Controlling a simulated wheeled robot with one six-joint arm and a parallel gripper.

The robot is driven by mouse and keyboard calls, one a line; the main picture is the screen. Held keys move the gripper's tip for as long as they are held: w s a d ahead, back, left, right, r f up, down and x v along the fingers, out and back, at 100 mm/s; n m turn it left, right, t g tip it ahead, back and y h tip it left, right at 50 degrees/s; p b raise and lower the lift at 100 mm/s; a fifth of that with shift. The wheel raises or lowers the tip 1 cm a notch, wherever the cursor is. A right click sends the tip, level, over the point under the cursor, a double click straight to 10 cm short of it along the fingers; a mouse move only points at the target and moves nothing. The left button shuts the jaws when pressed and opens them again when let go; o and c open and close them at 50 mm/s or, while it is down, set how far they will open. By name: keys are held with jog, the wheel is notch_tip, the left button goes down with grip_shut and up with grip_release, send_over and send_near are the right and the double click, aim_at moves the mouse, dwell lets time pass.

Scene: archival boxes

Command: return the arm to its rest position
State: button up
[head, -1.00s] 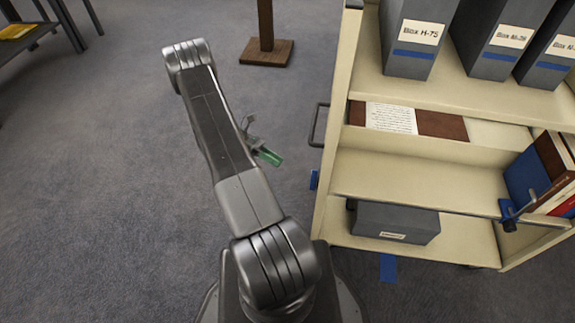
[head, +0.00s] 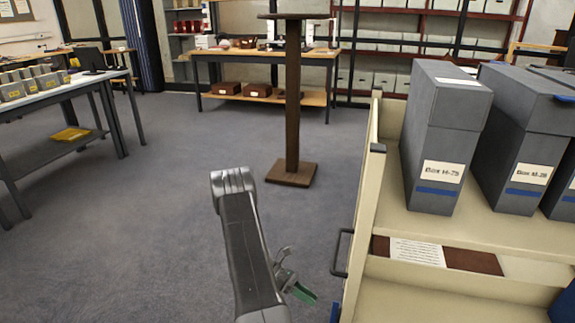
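My arm rises from the bottom of the head view, its upper link pointing up and away over the grey carpet. My gripper (head: 297,286) shows partly beside the arm's lower right side, with a green part at its end. It is small and partly hidden behind the arm link, so I cannot tell whether its fingers are open or shut. It hangs over the floor, to the left of the cream cart (head: 367,180), apart from the cart's handle (head: 341,254).
The cart bears grey archival boxes, one being Box H-75 (head: 436,140), and a shelf with a printed sheet (head: 417,252). A wooden stand (head: 293,110) is ahead. A table with small boxes (head: 60,88) is at left. Carpet is clear at left and centre.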

jog(key=x, duration=0.7)
jog(key=shift+b, duration=0.4)
